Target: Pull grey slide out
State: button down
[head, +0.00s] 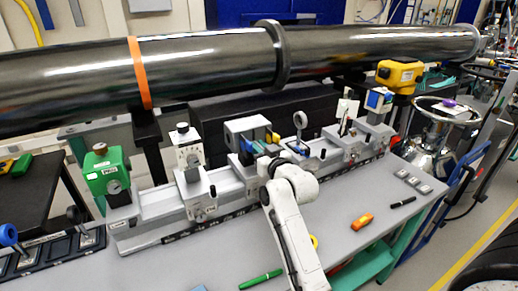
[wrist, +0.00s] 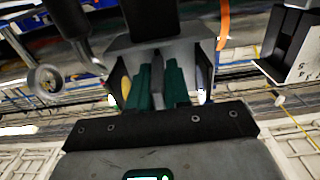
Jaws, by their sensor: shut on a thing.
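A grey box-shaped unit (head: 245,130) stands on the long bench rail, with small blue and yellow parts on its right side. My white arm reaches up to it from the front of the bench. In the wrist view my gripper (wrist: 160,75) has its dark green fingers close together, inside the grey housing (wrist: 190,50). They are shut on a part there, which I take to be the grey slide; the fingers and housing hide most of it. I cannot tell how far the slide is out.
A ring-shaped lens mount (head: 300,120) stands close on the right. A large dark pipe (head: 200,65) runs behind. An orange tool (head: 362,222) and green pen (head: 260,279) lie on the bench front.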

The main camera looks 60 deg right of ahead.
dwell(0.3)
jog(key=v, duration=0.4)
jog(key=shift+s+a+p, duration=0.1)
jog(key=shift+s+p, duration=0.15)
jog(key=shift+p, duration=0.05)
jog(key=shift+f, duration=0.1)
jog(key=c, duration=1.2)
grip_release()
jog(key=shift+a, duration=0.15)
jog(key=shift+o, duration=0.2)
jog(key=shift+s, duration=0.15)
jog(key=b+v, duration=0.2)
jog(key=v, duration=0.8)
jog(key=shift+s+a, duration=0.25)
